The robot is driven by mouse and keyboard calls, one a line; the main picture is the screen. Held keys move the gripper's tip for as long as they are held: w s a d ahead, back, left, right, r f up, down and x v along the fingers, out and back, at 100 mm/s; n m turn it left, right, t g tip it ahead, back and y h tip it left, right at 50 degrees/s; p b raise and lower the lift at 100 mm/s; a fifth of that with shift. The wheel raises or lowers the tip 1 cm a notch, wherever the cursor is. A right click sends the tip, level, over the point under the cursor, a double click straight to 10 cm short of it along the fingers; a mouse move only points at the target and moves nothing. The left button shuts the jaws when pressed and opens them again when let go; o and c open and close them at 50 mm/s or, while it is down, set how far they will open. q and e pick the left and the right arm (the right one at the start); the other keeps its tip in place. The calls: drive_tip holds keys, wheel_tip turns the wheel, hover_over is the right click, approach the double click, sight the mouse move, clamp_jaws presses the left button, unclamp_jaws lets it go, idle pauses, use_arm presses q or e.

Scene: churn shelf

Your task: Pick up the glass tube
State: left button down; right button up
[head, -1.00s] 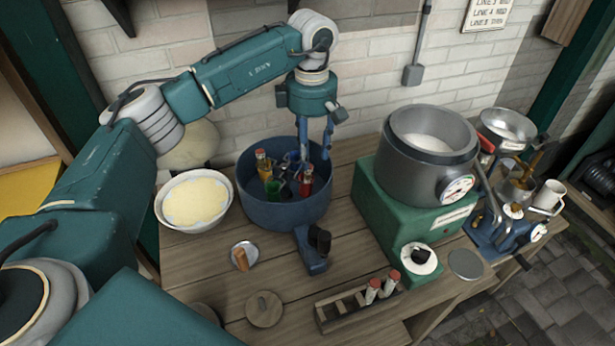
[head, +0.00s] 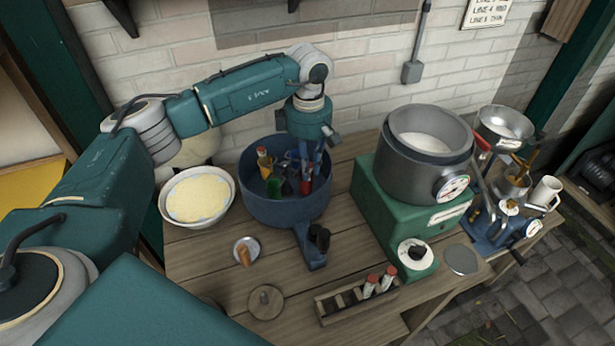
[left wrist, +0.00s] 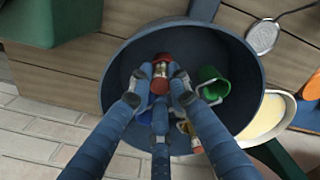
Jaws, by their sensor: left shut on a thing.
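My left gripper (head: 309,170) reaches down into the round blue tub (head: 262,208) on the wooden bench. In the left wrist view, its fingers (left wrist: 161,90) are closed around a glass tube with a red cap (left wrist: 163,72), inside the tub. In the head view the fingers and shadow mostly hide this tube. A second tube (head: 264,163) with a red top leans at the tub's left side, apart from the fingers. A green cup (head: 273,187) is also in the tub; it shows beside the fingers in the left wrist view (left wrist: 212,82). My right gripper is not in view.
A white bowl of yellow contents (head: 164,207) stands left of the tub. A green machine with a metal pot (head: 420,185) stands close to its right. A wooden rack (head: 335,312) with two red-capped tubes is at the front.

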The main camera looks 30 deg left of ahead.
use_arm(q)
drive_tip(key=shift+r, duration=0.1)
drive_tip(key=shift+w+d+r, duration=0.1)
drive_tip(key=shift+r, duration=0.35)
wheel_tip(320, 180, up, 19)
drive_tip(key=b, duration=0.3)
drive_tip(key=shift+f, duration=0.1)
idle(0.3)
